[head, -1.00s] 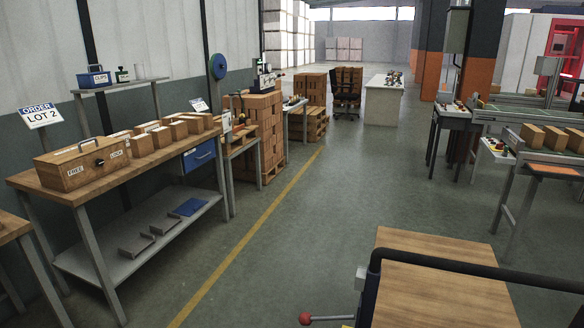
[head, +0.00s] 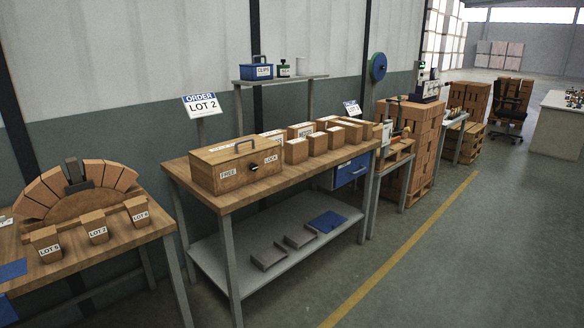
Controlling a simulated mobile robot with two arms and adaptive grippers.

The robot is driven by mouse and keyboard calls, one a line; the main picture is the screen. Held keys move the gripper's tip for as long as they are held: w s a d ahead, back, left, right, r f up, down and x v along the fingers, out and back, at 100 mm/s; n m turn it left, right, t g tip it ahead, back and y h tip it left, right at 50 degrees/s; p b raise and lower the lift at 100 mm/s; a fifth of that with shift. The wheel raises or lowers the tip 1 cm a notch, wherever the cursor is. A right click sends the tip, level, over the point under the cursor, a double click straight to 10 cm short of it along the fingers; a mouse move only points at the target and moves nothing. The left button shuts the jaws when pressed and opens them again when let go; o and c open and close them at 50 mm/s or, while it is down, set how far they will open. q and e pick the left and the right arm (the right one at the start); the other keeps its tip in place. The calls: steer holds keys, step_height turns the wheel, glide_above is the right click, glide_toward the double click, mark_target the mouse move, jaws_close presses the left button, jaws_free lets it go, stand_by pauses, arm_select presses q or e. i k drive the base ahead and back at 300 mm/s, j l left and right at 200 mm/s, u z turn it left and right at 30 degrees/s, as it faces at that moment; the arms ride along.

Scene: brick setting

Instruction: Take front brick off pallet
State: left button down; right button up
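A stack of brown bricks (head: 412,135) stands on a wooden pallet (head: 418,191) against the wall, beyond the workbench. Its near side is partly hidden by a small stand and bench gear. Further back, another stack of bricks (head: 468,100) stands by a low wooden pallet (head: 465,146). I cannot tell which pallet is meant, or pick out a single front brick. Neither of my grippers is in view.
A workbench (head: 228,201) holds a wooden FREE/LOCK box (head: 236,167) and several bricks (head: 320,142). At left, a table (head: 110,250) bears a brick arch (head: 45,190) and labelled LOT bricks. Open floor (head: 470,260) lies right of the yellow line (head: 400,251).

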mark_target(377, 133)
steer(key=i+z, duration=0.2)
steer(key=i, duration=0.25)
steer(key=i+j+z, duration=0.25)
steer(key=i, duration=0.2)
